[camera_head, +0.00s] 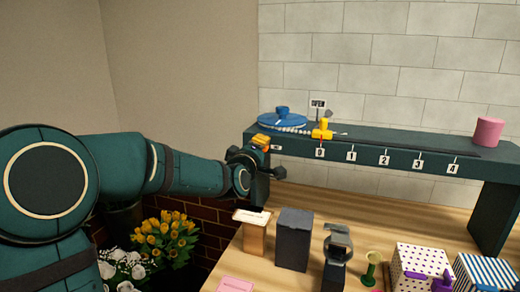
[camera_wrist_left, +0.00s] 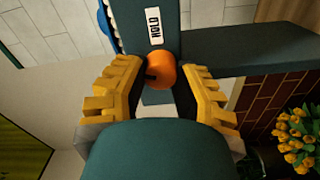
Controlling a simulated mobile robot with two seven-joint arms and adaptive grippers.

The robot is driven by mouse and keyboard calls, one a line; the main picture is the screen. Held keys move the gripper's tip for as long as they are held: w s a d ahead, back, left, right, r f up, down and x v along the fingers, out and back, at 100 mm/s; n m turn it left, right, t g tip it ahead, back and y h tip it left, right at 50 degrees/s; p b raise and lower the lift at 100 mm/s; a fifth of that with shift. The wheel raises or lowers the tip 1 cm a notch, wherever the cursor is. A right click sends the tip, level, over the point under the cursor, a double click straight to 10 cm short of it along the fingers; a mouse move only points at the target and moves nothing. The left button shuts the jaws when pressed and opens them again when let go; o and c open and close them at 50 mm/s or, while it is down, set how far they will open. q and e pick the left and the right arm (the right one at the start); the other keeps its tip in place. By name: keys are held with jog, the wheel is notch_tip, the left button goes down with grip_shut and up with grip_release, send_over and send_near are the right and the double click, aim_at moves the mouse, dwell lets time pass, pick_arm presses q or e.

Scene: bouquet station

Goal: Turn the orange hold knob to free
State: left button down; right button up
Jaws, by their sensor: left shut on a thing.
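The orange hold knob (camera_wrist_left: 161,70) shows in the left wrist view, on the dark teal beam just below a white HOLD label (camera_wrist_left: 154,26). A dark mark shows on the knob's left side. My left gripper (camera_wrist_left: 158,72) has its yellow fingers on both sides of the knob and is shut on it. In the head view my left gripper (camera_head: 261,141) is at the left end of the teal beam (camera_head: 400,137), and it mostly hides the knob there. My right gripper is in neither view.
A blue reel (camera_head: 283,119), a yellow slider (camera_head: 322,131) by the 0 mark and a pink cylinder (camera_head: 488,131) are on the beam. Boxes, including a dark one (camera_head: 293,243), stand on the wooden table below. Yellow flowers (camera_head: 165,240) are beneath my left arm.

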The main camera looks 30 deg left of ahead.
pick_arm(q)
jog(key=shift+r+n, duration=0.15)
jog(key=shift+n, duration=1.45)
jog(key=c, duration=0.7)
grip_release()
jog(key=shift+o, duration=0.2)
jog(key=v, duration=1.2)
jog(key=shift+a, duration=0.1)
